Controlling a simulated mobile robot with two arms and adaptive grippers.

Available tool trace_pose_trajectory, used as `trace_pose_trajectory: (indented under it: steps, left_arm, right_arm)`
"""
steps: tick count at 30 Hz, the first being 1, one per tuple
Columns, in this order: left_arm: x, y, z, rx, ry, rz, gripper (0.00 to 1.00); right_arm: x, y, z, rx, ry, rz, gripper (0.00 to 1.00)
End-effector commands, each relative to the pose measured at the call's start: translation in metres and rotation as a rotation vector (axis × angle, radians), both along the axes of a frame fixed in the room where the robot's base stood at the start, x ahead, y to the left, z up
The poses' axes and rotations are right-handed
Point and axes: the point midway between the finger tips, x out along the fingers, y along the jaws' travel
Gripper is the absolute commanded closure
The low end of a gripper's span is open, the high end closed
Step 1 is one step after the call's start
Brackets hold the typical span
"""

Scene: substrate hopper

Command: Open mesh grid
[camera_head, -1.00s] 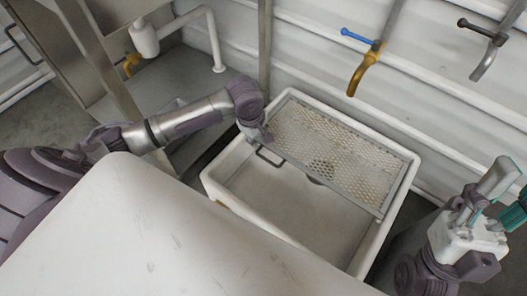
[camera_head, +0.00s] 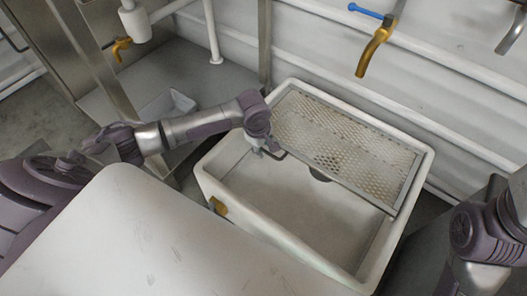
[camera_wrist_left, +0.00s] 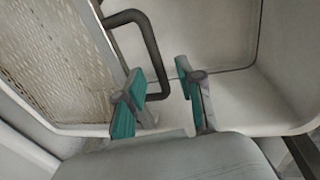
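The mesh grid (camera_head: 345,140) is a perforated metal panel in a thin frame, lying over the back half of the white basin (camera_head: 214,188). It also shows at the left of the left wrist view (camera_wrist_left: 62,65). Its dark loop handle (camera_wrist_left: 150,40) sticks out from its front edge. My left gripper (camera_head: 262,150) is at the grid's front left corner, by the handle. In the left wrist view its teal-padded fingers (camera_wrist_left: 164,103) are apart, with the handle's lower corner between them; I cannot tell whether they touch it. My right gripper is out of view.
A yellow spout with a blue lever (camera_head: 372,50) hangs above the basin's back. A pale panel (camera_head: 150,235) fills the front. The basin's front half is open and empty. My right arm (camera_head: 485,235) is at the right edge.

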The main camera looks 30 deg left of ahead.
Motion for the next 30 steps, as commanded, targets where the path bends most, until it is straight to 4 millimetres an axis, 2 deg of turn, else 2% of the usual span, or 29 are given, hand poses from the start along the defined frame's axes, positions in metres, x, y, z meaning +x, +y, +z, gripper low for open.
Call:
trace_pose_trajectory:
  steps: [3, 12, 18, 19, 30]
  left_arm:
    - [0.0012, -0.0004, -0.0067, 0.000, 0.000, 0.000, 0.63]
    - [0.0014, -0.0004, -0.0067, 0.000, 0.000, 0.000, 0.64]
    - [0.0013, -0.0003, -0.0067, 0.000, 0.000, 0.000, 0.98]
    - [0.0013, -0.0003, -0.0067, 0.000, 0.000, 0.000, 1.00]
    - [0.0010, -0.0002, -0.0066, 0.000, 0.001, 0.000, 1.00]
  right_arm:
    - [-0.0014, 0.0003, 0.0012, 0.000, -0.013, -0.001, 0.60]
    - [-0.0016, 0.0004, 0.0030, -0.002, -0.015, -0.001, 0.60]
    - [-0.0016, 0.0005, 0.0029, -0.002, -0.015, -0.001, 0.60]
    - [-0.0016, 0.0005, 0.0029, -0.001, -0.016, -0.001, 0.60]
    - [-0.0016, 0.0005, 0.0031, -0.001, -0.016, 0.000, 0.60]
